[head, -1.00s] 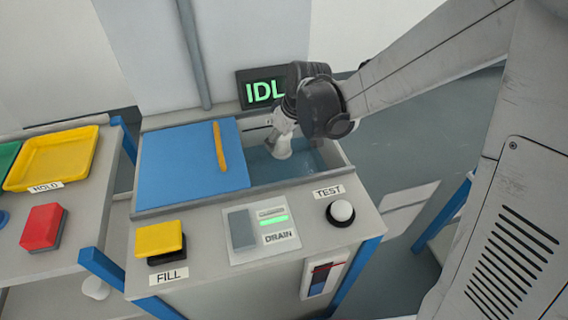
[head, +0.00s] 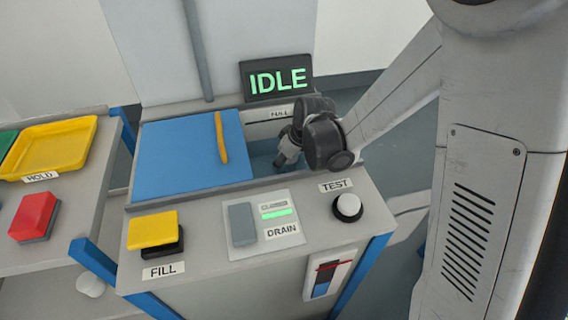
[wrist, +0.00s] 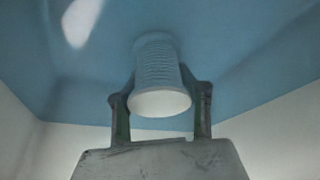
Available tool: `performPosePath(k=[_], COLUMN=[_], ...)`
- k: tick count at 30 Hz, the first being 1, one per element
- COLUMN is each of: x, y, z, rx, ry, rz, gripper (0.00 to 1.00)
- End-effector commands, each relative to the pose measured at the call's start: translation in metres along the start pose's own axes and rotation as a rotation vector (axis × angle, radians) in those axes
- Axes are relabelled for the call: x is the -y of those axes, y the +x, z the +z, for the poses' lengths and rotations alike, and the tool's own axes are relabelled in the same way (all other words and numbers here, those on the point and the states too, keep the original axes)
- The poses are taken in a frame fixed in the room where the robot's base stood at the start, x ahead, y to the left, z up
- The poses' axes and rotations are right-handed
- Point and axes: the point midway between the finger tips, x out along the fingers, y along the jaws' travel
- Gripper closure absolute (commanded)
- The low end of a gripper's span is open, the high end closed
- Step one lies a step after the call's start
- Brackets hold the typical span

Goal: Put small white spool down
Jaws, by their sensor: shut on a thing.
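The small white spool (wrist: 157,65), with a ribbed barrel and a pale round end, is between the two fingers of my gripper (wrist: 160,97) in the wrist view. My gripper is shut on it. A blue surface spreads beyond the spool; I cannot tell whether the spool touches it. In the head view my gripper (head: 284,158) reaches down into the open right part of the tank (head: 262,158), beside the blue cover. The spool is hidden there by my wrist and the tank.
The blue cover (head: 185,160) carries an orange bar (head: 221,138). In front are the yellow FILL button (head: 153,229), the DRAIN switch (head: 242,224) and the white TEST button (head: 348,206). The IDLE display (head: 277,80) stands behind. Pale tank walls (wrist: 275,125) flank my gripper.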

Motion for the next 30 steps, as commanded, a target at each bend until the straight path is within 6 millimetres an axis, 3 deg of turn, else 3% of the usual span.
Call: performPosePath(k=[9, 10, 14, 25, 30], x=[0.0, 0.0, 0.0, 0.0, 0.0], y=[0.003, 0.003, 0.002, -0.003, -0.028], z=[0.001, 0.001, 0.001, -0.001, -0.001], rx=[0.0, 0.0, 0.0, 0.0, 0.0], ry=[0.0, 0.0, 0.0, 0.0, 0.001], rz=[0.0, 0.0, 0.0, 0.0, 0.0], gripper=[0.97, 0.67, 0.49, 0.49, 0.49])
